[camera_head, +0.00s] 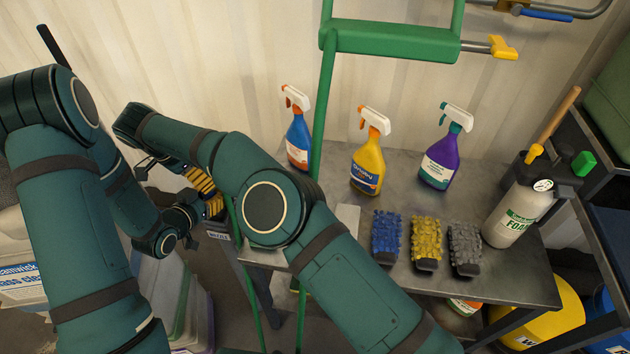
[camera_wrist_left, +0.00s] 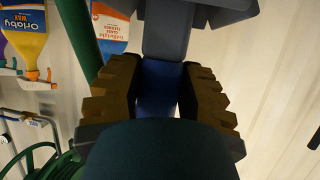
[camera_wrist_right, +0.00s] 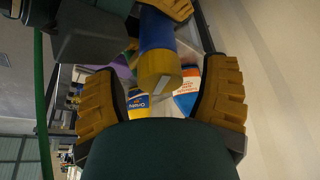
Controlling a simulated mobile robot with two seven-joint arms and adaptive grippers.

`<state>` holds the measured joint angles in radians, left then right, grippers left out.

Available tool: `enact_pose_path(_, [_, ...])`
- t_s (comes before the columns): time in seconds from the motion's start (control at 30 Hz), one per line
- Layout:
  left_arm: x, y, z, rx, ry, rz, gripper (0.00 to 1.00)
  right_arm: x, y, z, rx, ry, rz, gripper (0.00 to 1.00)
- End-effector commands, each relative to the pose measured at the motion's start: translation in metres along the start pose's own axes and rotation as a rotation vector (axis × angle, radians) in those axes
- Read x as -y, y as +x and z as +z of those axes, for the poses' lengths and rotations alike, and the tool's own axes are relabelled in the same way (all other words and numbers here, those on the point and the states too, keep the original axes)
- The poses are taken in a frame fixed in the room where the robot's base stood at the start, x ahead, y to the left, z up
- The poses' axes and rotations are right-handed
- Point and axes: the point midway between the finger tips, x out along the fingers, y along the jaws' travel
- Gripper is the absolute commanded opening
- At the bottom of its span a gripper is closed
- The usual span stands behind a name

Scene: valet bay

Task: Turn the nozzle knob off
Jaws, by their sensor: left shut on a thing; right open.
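My left gripper (camera_head: 207,193) is at the left, beside the table, and its ribbed yellow fingers are shut on the blue body of the nozzle. In the left wrist view this blue nozzle body (camera_wrist_left: 157,88) sits between the fingers. In the right wrist view the nozzle's blue body (camera_wrist_right: 157,32) ends in a yellow knob (camera_wrist_right: 160,68) with a white mark on its face. My right gripper (camera_wrist_right: 165,95) is open, its fingers apart on either side below the knob and not closed on it. In the head view my right forearm largely hides this area.
A grey table (camera_head: 335,270) holds blue (camera_head: 298,145), yellow (camera_head: 368,165) and purple (camera_head: 440,160) spray bottles, several brushes (camera_head: 426,240) and a white foam sprayer (camera_head: 517,212). Stacked bins (camera_head: 170,290) stand lower left.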

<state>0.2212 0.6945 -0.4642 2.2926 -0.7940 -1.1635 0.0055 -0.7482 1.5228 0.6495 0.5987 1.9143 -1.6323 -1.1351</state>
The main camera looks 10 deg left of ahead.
Motion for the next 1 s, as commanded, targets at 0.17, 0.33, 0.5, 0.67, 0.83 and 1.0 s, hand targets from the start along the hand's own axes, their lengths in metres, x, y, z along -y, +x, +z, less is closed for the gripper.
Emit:
enact_pose_path(0.17, [0.001, 0.000, 0.001, 0.002, 0.000, -0.001, 0.00, 0.000, -0.001, -0.001, -0.001, -0.100, -0.042, 0.73])
enact_pose_path(0.33, [0.001, 0.000, 0.001, 0.002, 0.000, -0.001, 0.00, 0.000, -0.001, -0.002, -0.001, -0.259, -0.107, 0.73])
enact_pose_path(0.5, [0.001, 0.000, 0.001, 0.002, 0.000, -0.001, 0.00, -0.001, -0.001, -0.002, 0.000, -0.459, -0.190, 0.73])
enact_pose_path(0.67, [0.001, 0.000, 0.001, 0.002, 0.000, -0.001, 0.00, -0.001, 0.000, -0.002, 0.000, -0.680, -0.279, 0.73])
enact_pose_path(0.83, [0.001, 0.000, 0.001, 0.002, 0.000, -0.001, 0.00, -0.001, 0.000, -0.001, 0.001, -0.889, -0.364, 0.73])
enact_pose_path(1.0, [0.001, 0.000, 0.001, 0.002, 0.000, -0.001, 0.00, -0.005, -0.018, -0.004, 0.000, -0.979, -0.406, 0.73])
